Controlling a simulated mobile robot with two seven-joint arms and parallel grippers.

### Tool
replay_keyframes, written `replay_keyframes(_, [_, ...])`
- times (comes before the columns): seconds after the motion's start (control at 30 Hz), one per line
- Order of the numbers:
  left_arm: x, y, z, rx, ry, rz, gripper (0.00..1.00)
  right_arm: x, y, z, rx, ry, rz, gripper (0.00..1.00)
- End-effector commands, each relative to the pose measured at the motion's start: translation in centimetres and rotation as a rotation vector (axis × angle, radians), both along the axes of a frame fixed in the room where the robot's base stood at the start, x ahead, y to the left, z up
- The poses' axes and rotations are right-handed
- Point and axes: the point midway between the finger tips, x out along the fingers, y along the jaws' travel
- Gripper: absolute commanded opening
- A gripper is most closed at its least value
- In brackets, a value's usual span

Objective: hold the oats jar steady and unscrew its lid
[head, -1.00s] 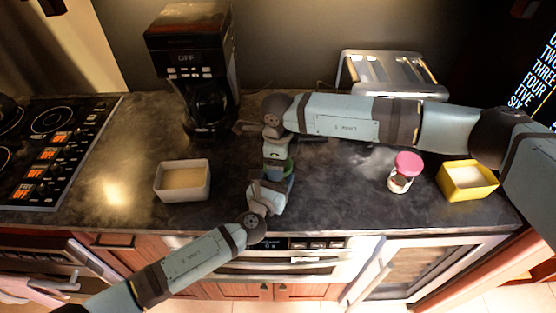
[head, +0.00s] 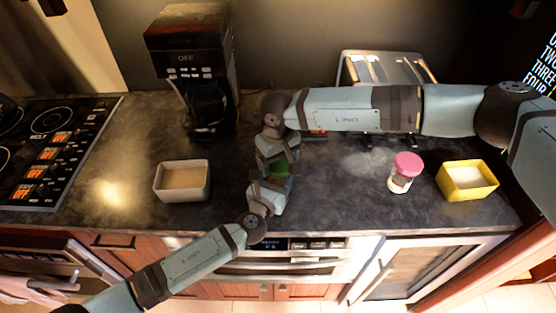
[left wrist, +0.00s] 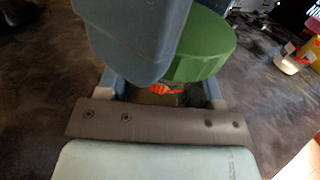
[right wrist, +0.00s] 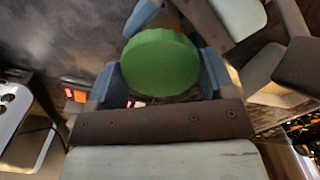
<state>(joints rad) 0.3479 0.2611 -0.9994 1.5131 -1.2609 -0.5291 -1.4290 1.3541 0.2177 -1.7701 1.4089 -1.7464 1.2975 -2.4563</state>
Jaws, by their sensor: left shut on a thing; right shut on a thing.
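The oats jar stands on the dark counter in the middle of the head view, mostly hidden by my arms. Its green lid (head: 281,168) shows there in part. In the right wrist view the round green lid (right wrist: 160,63) sits between the fingers of my right gripper (right wrist: 158,82), which is shut on it from the back. In the left wrist view the lid (left wrist: 205,48) is partly covered by a blue finger of the right gripper. My left gripper (left wrist: 163,92) is below the lid, shut on the jar body, of which only a dark strip with orange marking shows.
A white square bowl (head: 182,182) stands to the left, a pink-lidded jar (head: 404,172) and a yellow bowl (head: 467,180) to the right. A coffee maker (head: 190,60) and a toaster (head: 388,68) are at the back. The counter's front edge is close.

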Motion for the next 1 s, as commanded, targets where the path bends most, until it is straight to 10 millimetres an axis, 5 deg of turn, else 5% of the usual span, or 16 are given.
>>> replay_keyframes(0.2, [0.01,0.03,-0.02,0.000,0.000,0.001,0.00,-0.01,0.00,0.00,0.000,0.000,0.235,0.48])
replay_keyframes(1.0, [0.01,0.02,-0.02,0.000,0.000,0.000,0.00,0.01,0.00,0.50,0.000,0.000,0.231,0.48])
